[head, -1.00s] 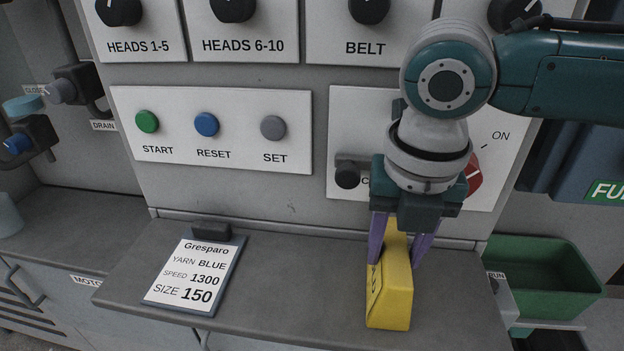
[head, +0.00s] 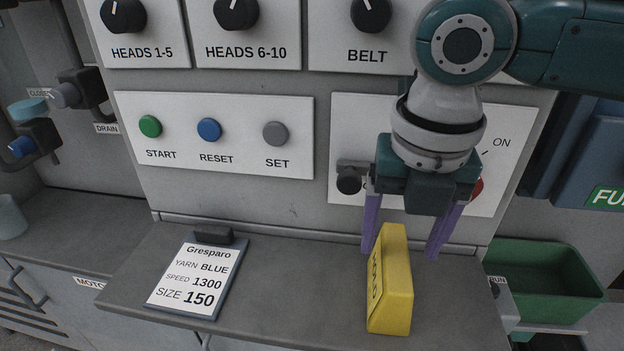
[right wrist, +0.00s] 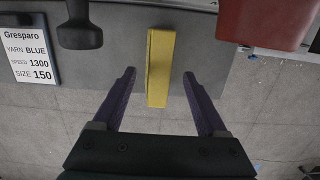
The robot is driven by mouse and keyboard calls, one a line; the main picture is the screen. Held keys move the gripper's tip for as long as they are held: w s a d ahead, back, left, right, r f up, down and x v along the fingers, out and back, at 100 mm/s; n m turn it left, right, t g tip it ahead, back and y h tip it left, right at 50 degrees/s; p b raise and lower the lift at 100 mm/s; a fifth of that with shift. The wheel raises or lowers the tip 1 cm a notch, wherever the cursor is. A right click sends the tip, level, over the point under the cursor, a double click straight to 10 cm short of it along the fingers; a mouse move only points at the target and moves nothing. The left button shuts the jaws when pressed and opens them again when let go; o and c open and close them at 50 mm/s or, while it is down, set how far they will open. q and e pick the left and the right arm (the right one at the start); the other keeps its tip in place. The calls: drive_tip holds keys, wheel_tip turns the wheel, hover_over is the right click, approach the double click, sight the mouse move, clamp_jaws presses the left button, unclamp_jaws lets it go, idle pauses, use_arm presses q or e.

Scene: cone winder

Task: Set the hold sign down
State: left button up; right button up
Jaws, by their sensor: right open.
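The yellow hold sign (head: 391,283) stands on the grey shelf (head: 280,290) toward its right end, with dark lettering on its left face. My right gripper (head: 403,252) is open, its purple fingers spread wide just above and behind the sign, not gripping it. In the right wrist view the sign (right wrist: 159,68) lies between and beyond the two open fingertips (right wrist: 160,75), apart from both. My left gripper is not in view.
A clipboard card (head: 196,276) lies on the shelf at the left. A panel with a dark knob (head: 349,181) and a red switch, partly hidden by my gripper, is behind. A green bin (head: 545,280) is at the right. The shelf's middle is clear.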

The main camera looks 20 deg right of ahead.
wheel_tip(320, 180, up, 8)
drive_tip(key=s+a+f+m+t+y, duration=0.1)
drive_tip(key=s+a+f+m+y, duration=0.15)
drive_tip(key=a+m, duration=0.3)
drive_tip(key=s+a+f+m+t+y, duration=0.1)
drive_tip(key=s+a+f+m, duration=0.25)
drive_tip(key=a+m, duration=0.2)
drive_tip(key=s+d+f+m+h, duration=0.2)
drive_tip(key=s+d+m, duration=0.6)
drive_tip(key=m, duration=0.9)
drive_tip(key=shift+s+d+f+p, duration=0.15)
drive_tip(key=shift+s+f+p, duration=0.25)
drive_tip(key=shift+s, duration=0.6)
drive_tip(key=shift+h, duration=0.25)
